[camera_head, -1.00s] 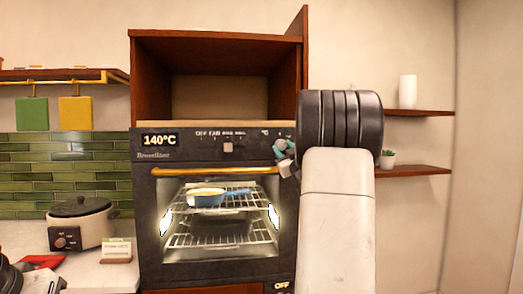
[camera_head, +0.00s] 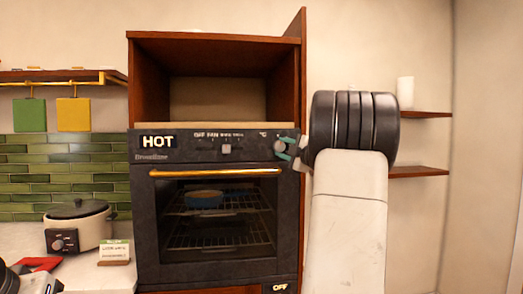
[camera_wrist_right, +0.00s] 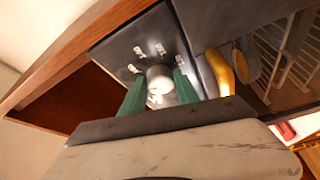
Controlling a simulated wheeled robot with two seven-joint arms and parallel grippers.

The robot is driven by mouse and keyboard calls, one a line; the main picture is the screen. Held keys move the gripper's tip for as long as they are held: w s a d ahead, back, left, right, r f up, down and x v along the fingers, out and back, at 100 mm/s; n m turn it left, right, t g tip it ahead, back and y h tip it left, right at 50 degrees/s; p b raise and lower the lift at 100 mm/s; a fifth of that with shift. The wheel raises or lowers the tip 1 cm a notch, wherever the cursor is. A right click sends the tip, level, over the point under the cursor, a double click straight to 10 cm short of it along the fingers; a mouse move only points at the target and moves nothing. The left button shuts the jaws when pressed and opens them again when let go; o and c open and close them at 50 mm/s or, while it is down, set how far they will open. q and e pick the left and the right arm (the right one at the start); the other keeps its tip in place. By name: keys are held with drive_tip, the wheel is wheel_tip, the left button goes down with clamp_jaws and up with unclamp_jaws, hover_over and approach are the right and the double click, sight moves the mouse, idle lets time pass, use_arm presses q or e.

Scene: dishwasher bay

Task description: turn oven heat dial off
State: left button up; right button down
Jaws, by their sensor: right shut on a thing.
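The oven heat dial (camera_wrist_right: 160,82) is a pale round knob on the dark control panel, with small printed marks around it in the right wrist view. My right gripper (camera_wrist_right: 158,88) is at the dial, its two green fingers on either side of it and shut on it. In the head view the right gripper (camera_head: 284,148) is at the panel's right end, and its fingers and wrist largely hide the dial. The oven interior is dark. My left gripper's jaws are not seen.
A yellow bar handle (camera_head: 215,172) crosses the oven door below the panel. A blue pan (camera_head: 205,198) sits on a rack inside. A wooden cabinet side (camera_head: 301,70) rises beside the panel. A slow cooker (camera_head: 78,228) stands on the left counter.

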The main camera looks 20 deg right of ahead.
drive_tip(key=shift+n+g, duration=0.4)
drive_tip(key=shift+n, duration=0.6)
drive_tip(key=c, duration=0.9)
unclamp_jaws()
drive_tip(key=shift+r, duration=0.1)
drive_tip(key=s+d, duration=0.1)
drive_tip(key=s, duration=0.6)
drive_tip(key=shift+s+d+f, duration=0.15)
drive_tip(key=shift+s+f, duration=0.05)
drive_tip(key=shift+s, duration=0.15)
drive_tip(key=shift+r, duration=0.1)
